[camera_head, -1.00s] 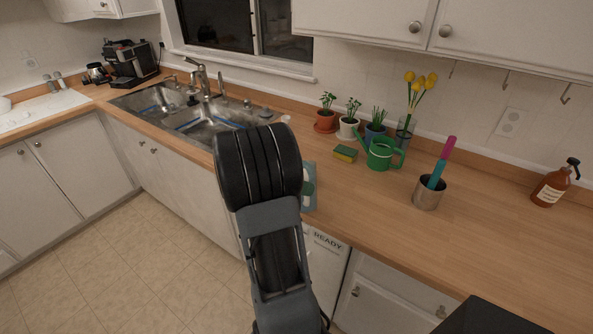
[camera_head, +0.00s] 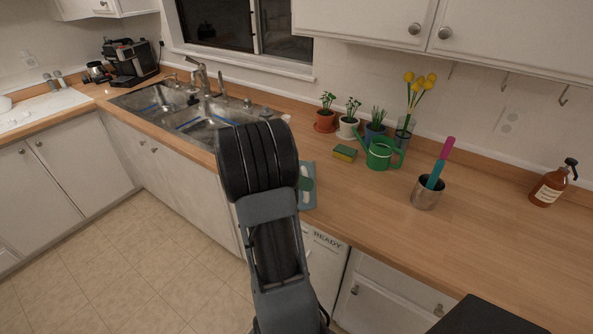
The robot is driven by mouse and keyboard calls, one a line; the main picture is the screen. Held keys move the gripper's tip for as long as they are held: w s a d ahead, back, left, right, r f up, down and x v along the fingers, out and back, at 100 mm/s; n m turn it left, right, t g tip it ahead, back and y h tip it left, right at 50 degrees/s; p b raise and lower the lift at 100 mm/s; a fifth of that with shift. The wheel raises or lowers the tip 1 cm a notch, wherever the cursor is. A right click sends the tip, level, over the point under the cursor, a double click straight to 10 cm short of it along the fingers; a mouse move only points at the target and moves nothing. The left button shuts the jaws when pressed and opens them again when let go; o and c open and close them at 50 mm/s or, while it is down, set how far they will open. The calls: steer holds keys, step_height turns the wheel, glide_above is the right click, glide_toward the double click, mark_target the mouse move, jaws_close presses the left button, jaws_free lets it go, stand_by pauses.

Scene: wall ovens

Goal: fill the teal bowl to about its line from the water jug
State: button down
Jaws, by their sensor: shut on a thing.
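No teal bowl and no water jug can be made out; my own arm blocks the counter behind it. My gripper does not show; it may be hidden behind the arm. A pale blue-grey item with a teal patch (camera_head: 308,186) shows partly at the arm's right side, on the counter's front edge; I cannot tell what it is. A small pale thing (camera_head: 286,118) shows just above the arm near the sink.
A double sink (camera_head: 205,118) lies left of my arm. A green watering can (camera_head: 380,153), sponge (camera_head: 345,153), potted plants (camera_head: 348,128), a metal cup (camera_head: 427,193) holding coloured sticks and a brown spray bottle (camera_head: 549,188) stand right. The right counter (camera_head: 490,215) has free room.

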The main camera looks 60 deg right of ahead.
mark_target(303, 173)
steer(key=shift+w+d+r+n+g+y+p, duration=0.35)
steer(key=shift+w+d+n+p, duration=0.15)
steer(key=shift+d, duration=0.1)
steer(key=shift+w+d+r+n+g+y+p, duration=0.3)
steer(key=shift+w+d+n+p, duration=0.15)
steer(key=shift+d+n+p, duration=0.1)
stand_by(1.2)
steer(key=shift+w+d+r+n+g+y+p, duration=0.1)
steer(key=shift+w+d+n+g+y+p, duration=0.3)
steer(key=shift+p, duration=2.05)
stand_by(1.2)
steer(key=shift+w+d+r+n+p, duration=0.25)
steer(key=shift+d+n+p, duration=0.15)
steer(key=shift+p, duration=0.2)
stand_by(0.3)
